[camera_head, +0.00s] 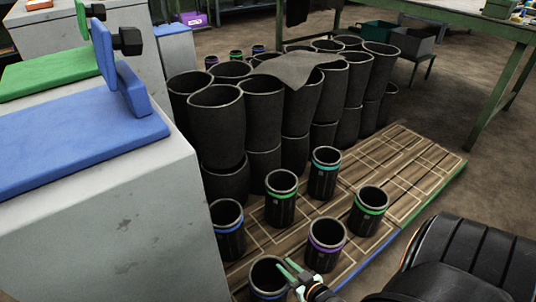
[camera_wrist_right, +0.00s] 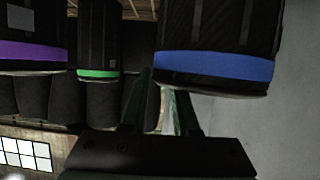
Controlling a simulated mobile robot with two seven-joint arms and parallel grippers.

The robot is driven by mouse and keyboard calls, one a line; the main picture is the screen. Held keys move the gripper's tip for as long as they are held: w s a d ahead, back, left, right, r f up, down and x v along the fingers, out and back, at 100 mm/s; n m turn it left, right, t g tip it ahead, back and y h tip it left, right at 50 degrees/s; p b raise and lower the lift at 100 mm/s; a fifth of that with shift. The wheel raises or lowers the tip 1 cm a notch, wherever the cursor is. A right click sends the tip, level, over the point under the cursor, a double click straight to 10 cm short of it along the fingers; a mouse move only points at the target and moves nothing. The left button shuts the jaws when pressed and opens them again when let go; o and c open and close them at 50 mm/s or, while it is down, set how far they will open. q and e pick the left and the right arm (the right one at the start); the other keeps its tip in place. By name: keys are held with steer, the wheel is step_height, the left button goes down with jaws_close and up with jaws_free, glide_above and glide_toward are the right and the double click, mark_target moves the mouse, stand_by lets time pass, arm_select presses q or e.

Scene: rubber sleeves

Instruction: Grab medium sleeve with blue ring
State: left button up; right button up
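Two black sleeves with blue rings show in the head view. One stands at the front edge (camera_head: 268,273), cut by the picture bottom, and one stands at the left (camera_head: 229,240), beside the grey cabinet. I cannot tell which is the medium one. My right gripper (camera_head: 297,272) is just right of the front sleeve, its green-tipped fingers apart and empty. In the right wrist view, which looks upside down, a blue-ringed sleeve (camera_wrist_right: 225,30) is close beside the open fingers (camera_wrist_right: 163,85). Contact cannot be told. My left gripper is not in view.
Sleeves with purple (camera_head: 326,247), green (camera_head: 369,221) and teal (camera_head: 323,180) rings stand close by on the wooden pallet (camera_head: 400,160). Large black sleeves (camera_head: 262,110) are stacked behind.

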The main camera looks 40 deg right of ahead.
jaws_close()
steer(key=shift+d+f, duration=0.1)
stand_by(0.8)
